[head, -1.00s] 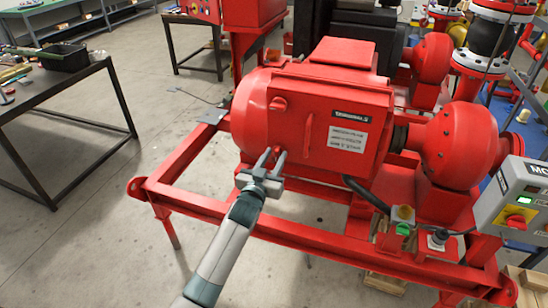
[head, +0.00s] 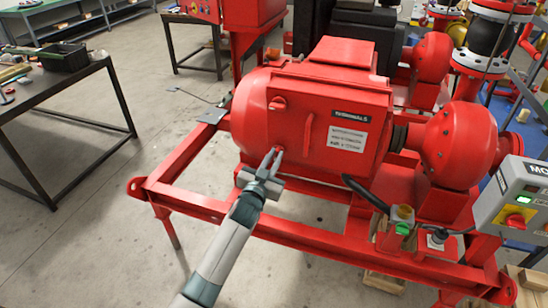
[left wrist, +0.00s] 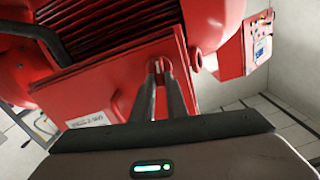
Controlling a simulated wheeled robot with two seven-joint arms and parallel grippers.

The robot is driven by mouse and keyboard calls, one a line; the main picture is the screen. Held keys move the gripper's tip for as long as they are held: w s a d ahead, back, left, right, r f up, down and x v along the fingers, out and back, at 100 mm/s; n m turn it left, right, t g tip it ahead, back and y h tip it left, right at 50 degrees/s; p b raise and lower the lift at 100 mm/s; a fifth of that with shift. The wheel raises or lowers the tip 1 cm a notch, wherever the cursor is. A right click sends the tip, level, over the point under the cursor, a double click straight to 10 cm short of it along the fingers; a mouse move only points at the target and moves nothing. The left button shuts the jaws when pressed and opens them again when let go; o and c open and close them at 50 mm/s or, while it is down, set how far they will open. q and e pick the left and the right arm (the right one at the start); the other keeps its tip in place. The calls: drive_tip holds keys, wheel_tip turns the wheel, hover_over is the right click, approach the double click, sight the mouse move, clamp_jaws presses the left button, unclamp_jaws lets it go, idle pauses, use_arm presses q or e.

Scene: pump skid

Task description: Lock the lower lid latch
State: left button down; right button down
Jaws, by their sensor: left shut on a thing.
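The red terminal-box lid (head: 322,124) is on the side of the red motor, with a white label and a raised handle. The upper lid latch (head: 278,102) sits at the lid's upper left. The lower lid latch is at the lid's lower left, mostly hidden by my left gripper (head: 276,155). That gripper is shut on the lower latch, its fingers reaching up to it from below. In the left wrist view the two fingers (left wrist: 160,75) close together at the lid's edge, with a small red part between their tips. My right gripper is not in view.
The red skid frame (head: 225,207) runs below and in front of the motor. A grey control box (head: 515,200) with a red switch stands at the right. A dark table (head: 62,80) with a black tray is at the left. The floor between is clear.

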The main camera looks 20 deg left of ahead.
use_arm(q)
drive_tip(key=m, duration=0.3)
drive_tip(key=shift+d, duration=0.2)
drive_tip(key=shift+d+f+m, duration=0.1)
drive_tip(key=shift+f+m, duration=0.1)
drive_tip(key=shift+m, duration=1.95)
drive_tip(key=shift+d+f+m, duration=0.1)
drive_tip(key=shift+f+m, duration=0.1)
drive_tip(key=shift+m, duration=1.9)
drive_tip(key=shift+d+f+m, duration=0.1)
drive_tip(key=shift+f+m, duration=0.1)
drive_tip(key=shift+m, duration=1.95)
drive_tip(key=c, duration=1.8)
unclamp_jaws()
drive_tip(key=shift+o, duration=0.2)
drive_tip(key=shift+s, duration=0.15)
